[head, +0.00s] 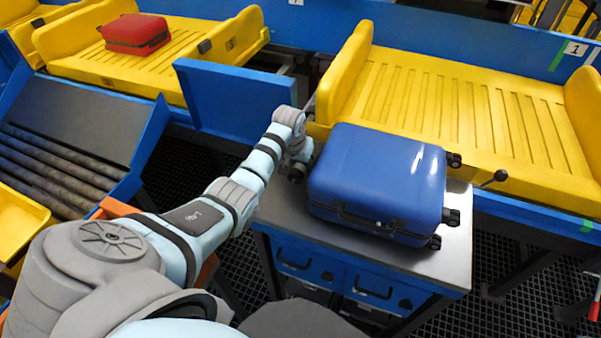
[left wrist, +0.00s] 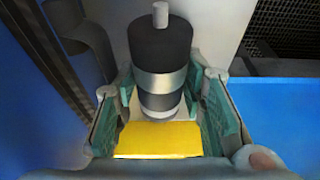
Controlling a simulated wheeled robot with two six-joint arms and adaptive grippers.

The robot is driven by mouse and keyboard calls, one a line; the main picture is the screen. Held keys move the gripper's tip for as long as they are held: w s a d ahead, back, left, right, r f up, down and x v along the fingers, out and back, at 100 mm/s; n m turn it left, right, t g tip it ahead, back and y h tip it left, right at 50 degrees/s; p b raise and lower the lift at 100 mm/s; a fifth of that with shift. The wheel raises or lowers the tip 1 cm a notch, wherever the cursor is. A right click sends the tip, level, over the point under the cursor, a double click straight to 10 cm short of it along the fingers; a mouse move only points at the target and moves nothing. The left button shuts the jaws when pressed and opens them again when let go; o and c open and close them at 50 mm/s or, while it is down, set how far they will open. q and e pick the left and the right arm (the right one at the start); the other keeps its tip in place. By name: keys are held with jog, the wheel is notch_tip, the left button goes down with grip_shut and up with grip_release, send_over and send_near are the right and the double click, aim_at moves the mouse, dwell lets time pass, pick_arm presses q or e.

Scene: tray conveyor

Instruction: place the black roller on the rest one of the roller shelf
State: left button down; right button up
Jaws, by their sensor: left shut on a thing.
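My left gripper (head: 299,155) is beside the left side of the blue suitcase, above the grey-topped bench, and partly hidden. In the left wrist view, its teal-padded fingers (left wrist: 165,118) are shut on the black roller (left wrist: 160,50). The roller has a light metal band and a pale end pin, and it points away from the palm. I cannot make out the roller clearly in the head view. I cannot identify the roller shelf or its rest one with certainty. My right gripper is not in view.
The blue suitcase (head: 375,180) covers much of the bench top (head: 440,255). Yellow conveyor trays (head: 440,90) stand behind, one at upper left bearing a red suitcase (head: 135,33). A sloped chute with dark rollers (head: 55,165) is at left. The bench's right front corner is bare.

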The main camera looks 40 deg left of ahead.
pick_arm(q)
notch_tip(320, 180, down, 2)
jog(key=shift+s, duration=0.1)
jog(key=shift+s+f, duration=0.15)
jog(key=shift+s, duration=0.05)
jog(key=shift+s+r, duration=0.2)
jog(key=c, duration=1.1)
grip_release()
jog(key=shift+w+f, duration=0.15)
jog(key=shift+f, duration=0.05)
jog(key=shift+o, duration=0.3)
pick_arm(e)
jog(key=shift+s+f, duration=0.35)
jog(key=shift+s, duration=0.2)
pick_arm(q)
jog(key=shift+r, duration=0.1)
jog(key=shift+r, duration=0.35)
jog(key=p+v, duration=0.2)
jog(key=v, duration=0.9)
jog(key=shift+s+r+p, duration=0.2)
jog(key=shift+s+p, duration=0.05)
jog(key=shift+p, duration=0.05)
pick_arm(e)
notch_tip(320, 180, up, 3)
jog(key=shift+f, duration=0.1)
